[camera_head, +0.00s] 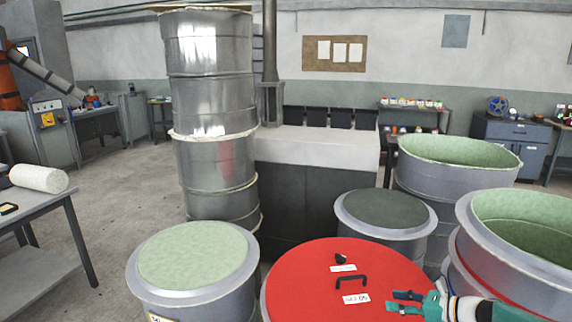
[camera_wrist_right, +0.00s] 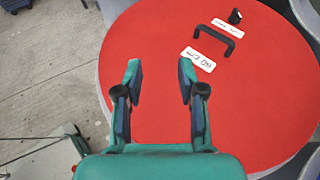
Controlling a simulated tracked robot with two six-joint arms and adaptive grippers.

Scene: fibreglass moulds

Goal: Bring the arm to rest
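My right gripper (camera_head: 404,302) reaches in from the lower right in the head view, over the right part of a round red lid (camera_head: 310,275). In the right wrist view the gripper (camera_wrist_right: 160,75) is open, with its two teal fingertips apart and nothing between them. The same red lid (camera_wrist_right: 160,35) lies below it, with a black handle (camera_wrist_right: 228,27), a small black knob (camera_wrist_right: 235,15) and two white labels. The fingers appear clear of the handle. My left gripper is not in view.
A green-topped drum (camera_head: 195,255) stands left of the red lid. A dark-topped drum (camera_head: 385,212) is behind it, and open green-lined moulds (camera_head: 462,150) stand at the right. A tall metal stack (camera_head: 212,110) rises at the back. A grey table (camera_head: 30,240) holds a white roll (camera_head: 38,178).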

